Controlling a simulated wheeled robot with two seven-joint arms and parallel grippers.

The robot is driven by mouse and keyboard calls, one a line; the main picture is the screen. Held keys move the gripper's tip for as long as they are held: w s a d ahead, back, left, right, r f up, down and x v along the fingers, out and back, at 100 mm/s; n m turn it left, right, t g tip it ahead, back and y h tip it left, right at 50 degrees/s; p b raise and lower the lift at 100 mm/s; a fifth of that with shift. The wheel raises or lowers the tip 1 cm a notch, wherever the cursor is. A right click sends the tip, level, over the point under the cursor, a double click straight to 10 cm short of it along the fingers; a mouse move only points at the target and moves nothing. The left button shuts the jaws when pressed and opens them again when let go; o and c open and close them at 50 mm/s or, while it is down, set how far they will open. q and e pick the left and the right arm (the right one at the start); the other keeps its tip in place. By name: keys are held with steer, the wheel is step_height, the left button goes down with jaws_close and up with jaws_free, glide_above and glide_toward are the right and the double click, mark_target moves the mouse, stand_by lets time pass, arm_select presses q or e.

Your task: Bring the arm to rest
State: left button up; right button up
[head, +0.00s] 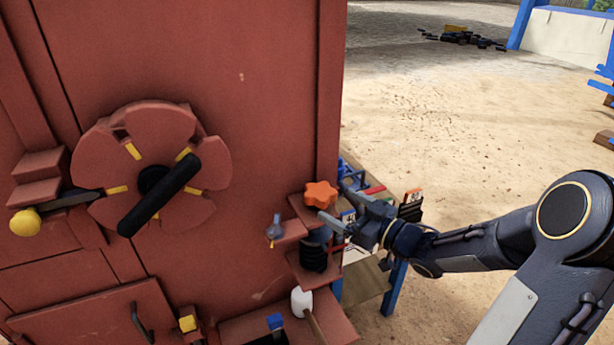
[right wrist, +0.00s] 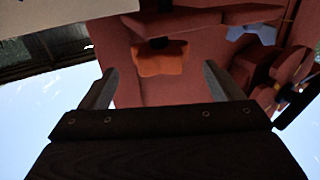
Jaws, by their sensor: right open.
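My right gripper (head: 332,202) is open and empty. Its arm comes in from the right of the head view, and its fingers point left toward the red crusher (head: 262,100). An orange star-shaped knob (head: 321,194) sits at the crusher's right edge, just beside the fingertips. In the right wrist view the two fingers (right wrist: 160,88) stand wide apart, with the orange knob (right wrist: 160,58) beyond them and nothing between them. I cannot tell the exact gap to the knob. My left gripper is not in view.
The crusher carries a round wheel with a black handle (head: 158,195), a yellow knob (head: 25,222) and a small grey-blue lever (head: 275,230). A white-headed tool (head: 301,301) stands on a low red shelf. A blue-legged table (head: 394,288) is behind my gripper. Sandy ground (head: 450,130) lies open at right.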

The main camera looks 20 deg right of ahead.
steer(key=s+d+r+m+g+h, duration=0.1)
steer(key=s+m+g+h, duration=0.4)
steer(key=s+h, duration=0.4)
steer(key=s+a+f+m+g+y, duration=0.1)
steer(key=s+a+f+g+y, duration=0.1)
steer(key=s+a, duration=0.3)
steer(key=s+a+f+g+y, duration=0.2)
steer(key=s+a, duration=0.3)
steer(key=s, duration=0.6)
steer(key=shift+s+a+m+g+y, duration=0.3)
steer(key=shift+s+m+g+y, duration=0.15)
steer(key=shift+g, duration=0.35)
steer(key=shift+w, duration=0.1)
